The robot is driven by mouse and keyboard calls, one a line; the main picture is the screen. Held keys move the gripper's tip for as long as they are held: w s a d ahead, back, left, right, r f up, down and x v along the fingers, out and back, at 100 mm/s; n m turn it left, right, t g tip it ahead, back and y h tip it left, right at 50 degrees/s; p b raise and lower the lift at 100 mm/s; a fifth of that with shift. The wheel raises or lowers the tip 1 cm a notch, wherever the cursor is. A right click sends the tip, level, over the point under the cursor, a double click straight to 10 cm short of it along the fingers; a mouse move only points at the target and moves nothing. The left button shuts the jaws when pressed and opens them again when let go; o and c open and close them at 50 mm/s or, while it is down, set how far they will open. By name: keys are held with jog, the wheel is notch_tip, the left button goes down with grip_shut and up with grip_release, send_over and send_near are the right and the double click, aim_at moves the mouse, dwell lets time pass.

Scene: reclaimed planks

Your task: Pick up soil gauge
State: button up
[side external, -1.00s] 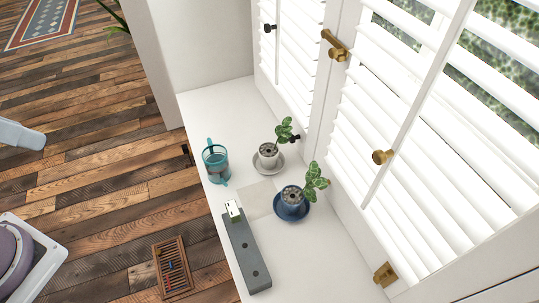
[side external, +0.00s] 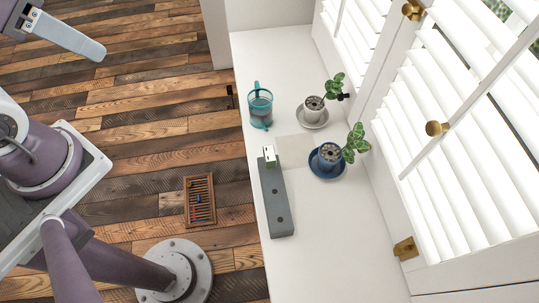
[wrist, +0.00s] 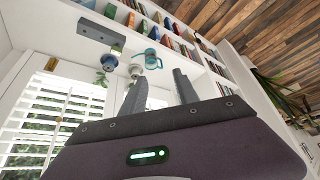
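A small upright white-and-green piece (side external: 269,155), which looks like the soil gauge, stands at the far end of a long grey block (side external: 277,207) on the white sill. The block also shows in the wrist view (wrist: 96,31), where the gauge is too small to make out surely. My gripper (side external: 100,50) is in the air over the floor at the upper left of the side view, well apart from the gauge. In the wrist view its two grey fingers (wrist: 158,75) are spread with nothing between them.
White shutters (side external: 450,160) border the sill. The sill's near end is clear. A slatted wooden tray (side external: 200,200) lies on the floor.

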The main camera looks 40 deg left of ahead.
jog(key=shift+o, duration=1.4)
